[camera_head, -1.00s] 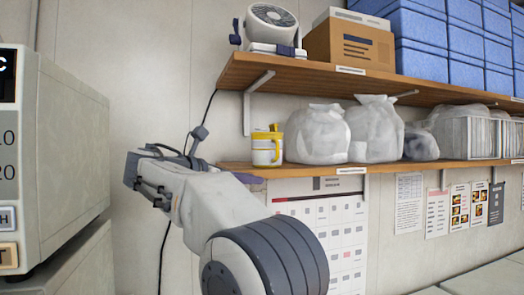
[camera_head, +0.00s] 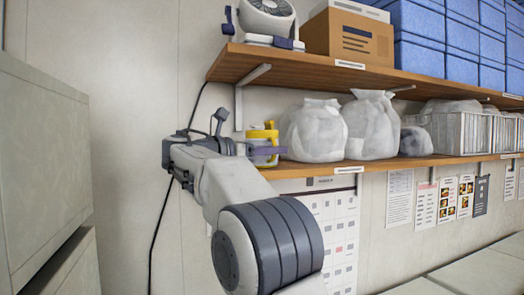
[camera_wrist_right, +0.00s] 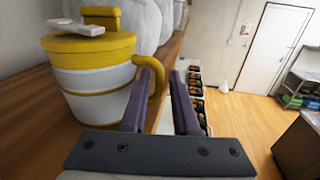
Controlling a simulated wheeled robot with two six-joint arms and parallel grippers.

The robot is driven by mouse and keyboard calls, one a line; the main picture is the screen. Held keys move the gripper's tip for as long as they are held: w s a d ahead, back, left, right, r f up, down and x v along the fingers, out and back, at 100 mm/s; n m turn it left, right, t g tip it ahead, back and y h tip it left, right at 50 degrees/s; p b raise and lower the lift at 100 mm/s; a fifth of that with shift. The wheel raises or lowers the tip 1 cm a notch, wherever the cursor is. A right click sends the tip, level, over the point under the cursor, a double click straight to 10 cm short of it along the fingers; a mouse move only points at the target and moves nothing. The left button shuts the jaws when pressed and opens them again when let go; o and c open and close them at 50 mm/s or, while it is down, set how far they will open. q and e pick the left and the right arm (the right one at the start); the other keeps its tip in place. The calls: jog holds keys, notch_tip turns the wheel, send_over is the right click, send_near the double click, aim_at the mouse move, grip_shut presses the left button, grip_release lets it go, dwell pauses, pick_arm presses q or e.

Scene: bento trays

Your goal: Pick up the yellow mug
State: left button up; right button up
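The yellow mug (camera_head: 262,134) stands upright at the left end of the lower wooden shelf (camera_head: 315,169). It has a white body, a yellow lid and a yellow handle. In the right wrist view the mug (camera_wrist_right: 95,80) fills the left side, with its handle towards the fingers. My right gripper (camera_head: 270,150) is beside the mug, and a purple finger covers part of it in the head view. In the wrist view the fingers of the right gripper (camera_wrist_right: 164,85) are apart. The outer curve of the handle shows in the gap between them. My left gripper is not in view.
White bags (camera_head: 313,130) stand close to the right of the mug. A calendar (camera_head: 338,225) hangs below. A grey cabinet (camera_head: 45,150) stands at left.

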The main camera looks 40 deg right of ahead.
jog(key=shift+d+p, duration=0.45)
jog(key=shift+d, duration=1.4)
grip_shut()
jog(key=shift+r, duration=0.15)
